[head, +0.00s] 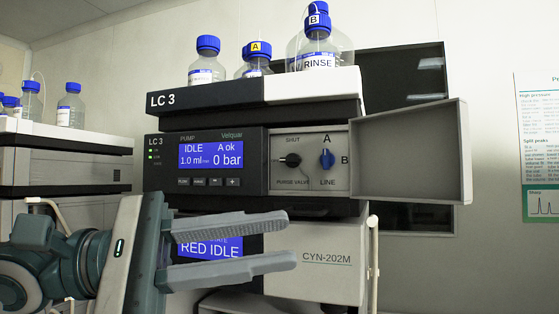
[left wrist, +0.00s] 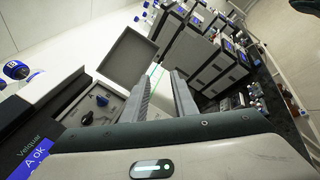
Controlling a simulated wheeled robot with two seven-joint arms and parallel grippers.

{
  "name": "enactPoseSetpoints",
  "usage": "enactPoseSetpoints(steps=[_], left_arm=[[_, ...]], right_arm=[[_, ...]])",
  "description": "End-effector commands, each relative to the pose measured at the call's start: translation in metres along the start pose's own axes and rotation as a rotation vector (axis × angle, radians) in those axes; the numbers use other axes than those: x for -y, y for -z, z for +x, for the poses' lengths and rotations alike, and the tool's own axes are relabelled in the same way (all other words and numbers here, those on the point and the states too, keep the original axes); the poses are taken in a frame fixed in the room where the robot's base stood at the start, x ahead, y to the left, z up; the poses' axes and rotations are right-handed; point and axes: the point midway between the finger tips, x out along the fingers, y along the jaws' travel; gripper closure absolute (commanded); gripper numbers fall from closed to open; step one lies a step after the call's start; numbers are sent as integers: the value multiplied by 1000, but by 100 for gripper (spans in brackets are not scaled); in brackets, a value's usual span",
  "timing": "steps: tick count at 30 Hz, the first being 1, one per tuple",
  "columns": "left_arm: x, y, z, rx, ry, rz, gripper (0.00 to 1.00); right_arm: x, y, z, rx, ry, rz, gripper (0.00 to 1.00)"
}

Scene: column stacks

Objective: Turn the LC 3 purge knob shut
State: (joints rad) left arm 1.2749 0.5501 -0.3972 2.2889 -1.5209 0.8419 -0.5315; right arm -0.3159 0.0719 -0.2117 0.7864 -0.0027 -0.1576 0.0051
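The LC 3 purge knob (head: 290,160) is a small black knob on the grey valve panel, below the SHUT label and above PURGE VALVE. Its handle looks about level, not pointing up at SHUT. In the left wrist view the purge knob (left wrist: 87,118) is left of my fingers. The blue LINE knob (head: 327,159) is just right of it, its handle upright towards A. My left gripper (head: 292,239) is open and empty, its level fingers below and in front of the panel. It also shows in the left wrist view (left wrist: 164,76), apart from both knobs. My right gripper is out of view.
An open grey door (head: 415,160) sticks out right of the panel. Bottles (head: 318,52) with blue caps stand on top of the stack. The pump display (head: 210,156) reads IDLE, A ok, 0 bar. A CYN-202M unit (head: 318,258) is below; another stack (head: 60,155) stands left.

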Motion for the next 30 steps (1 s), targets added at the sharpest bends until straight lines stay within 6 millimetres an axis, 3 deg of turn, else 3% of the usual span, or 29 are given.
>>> enactPoseSetpoints(steps=[5, 9, 15, 21, 30], left_arm=[[-29, -2, -11, -268, -7, 301, 74], [-62, -7, -31, -480, -46, 499, 74], [-100, -24, -64, -700, -115, 673, 74], [-113, -31, -78, -779, -145, 723, 74], [-113, -31, -78, -779, -145, 723, 74]], right_arm=[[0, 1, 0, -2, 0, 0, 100], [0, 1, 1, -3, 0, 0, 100], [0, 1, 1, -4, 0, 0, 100], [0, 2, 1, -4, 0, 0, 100], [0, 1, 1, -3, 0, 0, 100]])
